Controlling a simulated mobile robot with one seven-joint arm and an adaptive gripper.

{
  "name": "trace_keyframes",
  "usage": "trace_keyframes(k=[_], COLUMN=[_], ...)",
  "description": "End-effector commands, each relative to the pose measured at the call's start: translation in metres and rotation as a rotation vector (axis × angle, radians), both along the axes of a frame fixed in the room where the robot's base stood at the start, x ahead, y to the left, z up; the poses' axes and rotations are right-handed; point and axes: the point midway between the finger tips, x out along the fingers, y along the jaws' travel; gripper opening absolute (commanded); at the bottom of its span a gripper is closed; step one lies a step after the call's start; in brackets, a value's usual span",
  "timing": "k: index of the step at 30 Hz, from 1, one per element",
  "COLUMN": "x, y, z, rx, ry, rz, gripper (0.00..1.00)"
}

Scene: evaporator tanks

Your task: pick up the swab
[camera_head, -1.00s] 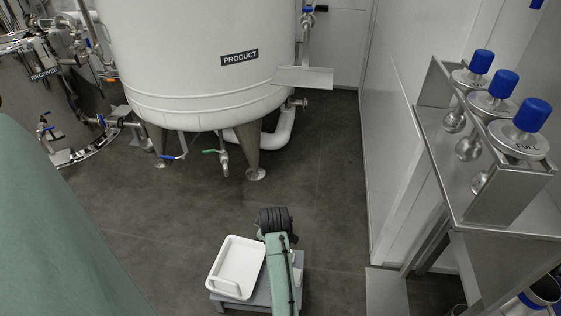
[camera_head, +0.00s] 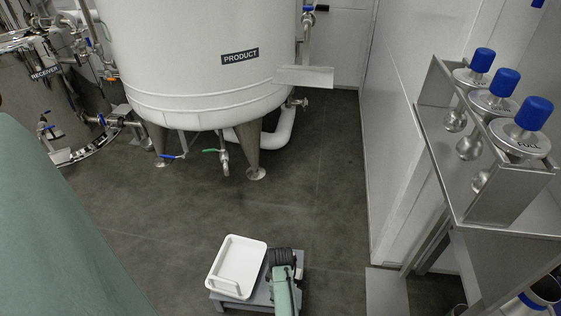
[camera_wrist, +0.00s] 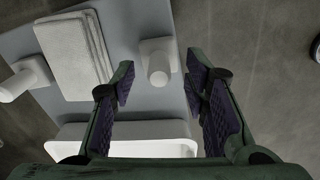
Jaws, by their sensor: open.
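In the wrist view, my gripper (camera_wrist: 160,85) is open, with its two dark-padded fingers apart and empty. A small white piece with a rounded end (camera_wrist: 157,64) shows between and just beyond the fingertips, touching neither as far as I can see. It may be the swab, but its shape does not settle this. A similar white piece (camera_wrist: 24,78) lies at the left edge of the view. In the head view, my forearm hides the fingers and the right part of the small grey stand (camera_head: 228,301).
A folded white cloth (camera_wrist: 72,50) lies on the stand's grey top (camera_wrist: 120,22). A white tray (camera_head: 236,264) sits on the stand, left of my arm; its wall (camera_wrist: 130,131) is below the fingers in the wrist view. A metal rack (camera_head: 510,205) stands right. Floor beyond the stand is clear.

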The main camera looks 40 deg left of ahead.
Motion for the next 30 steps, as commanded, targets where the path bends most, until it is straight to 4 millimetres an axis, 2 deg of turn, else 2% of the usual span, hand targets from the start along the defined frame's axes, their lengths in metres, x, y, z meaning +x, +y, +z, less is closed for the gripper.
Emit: trace_keyframes(k=[4, 12, 30], x=[0.000, 0.001, 0.001], y=[0.000, 0.000, 0.000], z=[-0.017, -0.020, -0.020], rx=[0.000, 0.002, 0.002], ry=[-0.001, -0.001, -0.001], rz=[0.000, -0.001, -0.001], gripper=[0.41, 0.41, 0.02])
